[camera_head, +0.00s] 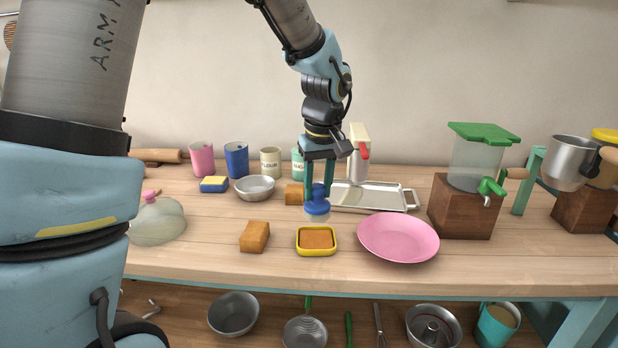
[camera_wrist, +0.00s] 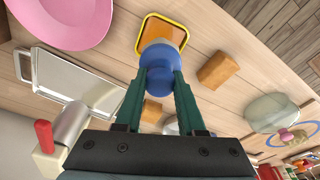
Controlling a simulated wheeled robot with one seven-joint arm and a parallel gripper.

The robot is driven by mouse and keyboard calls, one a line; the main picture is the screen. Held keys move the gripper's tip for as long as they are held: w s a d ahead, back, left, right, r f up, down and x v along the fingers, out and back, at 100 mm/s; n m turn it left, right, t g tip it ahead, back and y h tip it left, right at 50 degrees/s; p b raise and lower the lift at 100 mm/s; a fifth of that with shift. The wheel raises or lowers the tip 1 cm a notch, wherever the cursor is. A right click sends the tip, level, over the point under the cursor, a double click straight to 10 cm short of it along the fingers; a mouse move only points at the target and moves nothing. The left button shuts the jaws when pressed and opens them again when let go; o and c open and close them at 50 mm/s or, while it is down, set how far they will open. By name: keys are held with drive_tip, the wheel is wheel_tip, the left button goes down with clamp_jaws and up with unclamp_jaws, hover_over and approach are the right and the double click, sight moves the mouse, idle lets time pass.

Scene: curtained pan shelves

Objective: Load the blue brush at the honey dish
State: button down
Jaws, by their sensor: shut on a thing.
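My gripper (camera_head: 319,188) is shut on the blue brush (camera_head: 317,206). The brush is upright, with its pale bristle end pointing down. In the wrist view the brush (camera_wrist: 158,70) sits between the green fingers (camera_wrist: 160,90). The honey dish (camera_head: 316,252) is a small square yellow-rimmed dish with an orange-brown filling, on the table just in front of and below the brush. In the wrist view the dish (camera_wrist: 178,27) lies beyond the brush head, which overlaps its lower edge. The brush looks held above the table; whether it touches anything I cannot tell.
A pink plate (camera_head: 398,238) is right of the dish, and a brown loaf (camera_head: 255,237) is to its left. A metal tray (camera_head: 372,197), another brown block (camera_head: 294,194) and a metal bowl (camera_head: 255,188) stand behind. A wooden-based dispenser (camera_head: 466,207) is farther right. The table's front edge is close.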

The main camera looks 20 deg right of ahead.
sight(317, 213)
drive_tip(key=shift+w+f, duration=0.2)
drive_tip(key=shift+w, duration=0.05)
drive_tip(key=shift+f+b, duration=2.2)
drive_tip(key=shift+f, duration=0.6)
drive_tip(key=shift+f+b, duration=0.45)
drive_tip(key=shift+f, duration=0.1)
drive_tip(key=shift+r, duration=0.15)
drive_tip(key=shift+r+p, duration=2.6)
drive_tip(key=shift+r, duration=0.85)
